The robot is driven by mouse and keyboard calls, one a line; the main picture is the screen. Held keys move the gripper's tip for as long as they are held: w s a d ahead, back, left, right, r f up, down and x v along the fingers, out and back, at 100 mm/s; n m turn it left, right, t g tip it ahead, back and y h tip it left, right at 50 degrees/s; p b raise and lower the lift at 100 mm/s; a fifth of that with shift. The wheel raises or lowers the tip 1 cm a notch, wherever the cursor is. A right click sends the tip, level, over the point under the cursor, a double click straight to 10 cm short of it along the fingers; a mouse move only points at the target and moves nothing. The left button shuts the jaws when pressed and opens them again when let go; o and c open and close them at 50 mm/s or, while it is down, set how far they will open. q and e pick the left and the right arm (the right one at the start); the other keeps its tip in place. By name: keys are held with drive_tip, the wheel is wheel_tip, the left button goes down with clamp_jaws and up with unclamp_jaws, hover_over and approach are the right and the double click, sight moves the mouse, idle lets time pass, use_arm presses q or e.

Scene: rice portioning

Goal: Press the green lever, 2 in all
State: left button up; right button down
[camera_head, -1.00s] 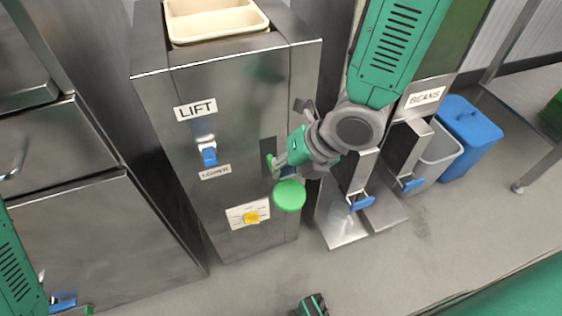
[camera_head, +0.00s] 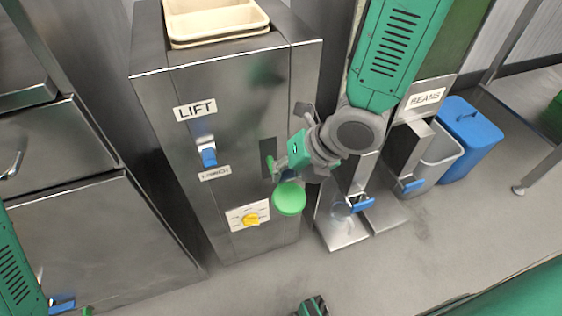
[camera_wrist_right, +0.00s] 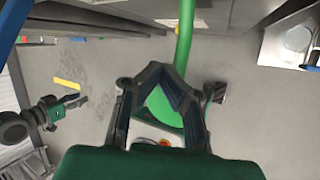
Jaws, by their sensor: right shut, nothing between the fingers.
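The green lever ends in a round green disc (camera_head: 289,200) in front of the steel LIFT cabinet, beside a dark vertical slot. In the right wrist view, its green stem (camera_wrist_right: 186,35) passes behind the fingers, and the disc shows between them. My right gripper (camera_head: 278,168) is shut and empty, just above the disc by the slot. Its dark fingers (camera_wrist_right: 162,70) also show in the wrist view. Whether they touch the lever is unclear. What seems to be my left gripper (camera_wrist_right: 72,99) is small at the left of the wrist view; its jaws are unclear.
The cabinet front (camera_head: 235,100) carries a blue switch (camera_head: 209,157) and a yellow knob (camera_head: 251,219). A cream tray (camera_head: 215,20) stands on top. Blue-levered dispensers (camera_head: 363,204), a grey bin (camera_head: 440,150) and a blue bin (camera_head: 470,135) stand right. The floor in front is open.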

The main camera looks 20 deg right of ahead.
drive_tip(key=shift+r, duration=0.1)
drive_tip(key=shift+w+d+r+p, duration=0.1)
drive_tip(key=shift+w+r+p, duration=0.2)
drive_tip(key=shift+r+p, duration=0.65)
drive_tip(key=shift+w+a+r+p, duration=0.1)
drive_tip(key=shift+w+r+p, duration=0.15)
drive_tip(key=shift+r+p, duration=0.65)
drive_tip(key=shift+w+d+r+p, duration=0.1)
drive_tip(key=shift+w+r+p, duration=0.2)
drive_tip(key=shift+r+p, duration=0.65)
drive_tip(key=shift+f, duration=0.1)
drive_tip(key=r+p, duration=0.1)
drive_tip(key=w+r+p, duration=0.1)
drive_tip(key=r+p, duration=0.2)
drive_tip(key=p, duration=0.1)
drive_tip(key=shift+w+r, duration=0.3)
drive_tip(key=shift+r, duration=0.05)
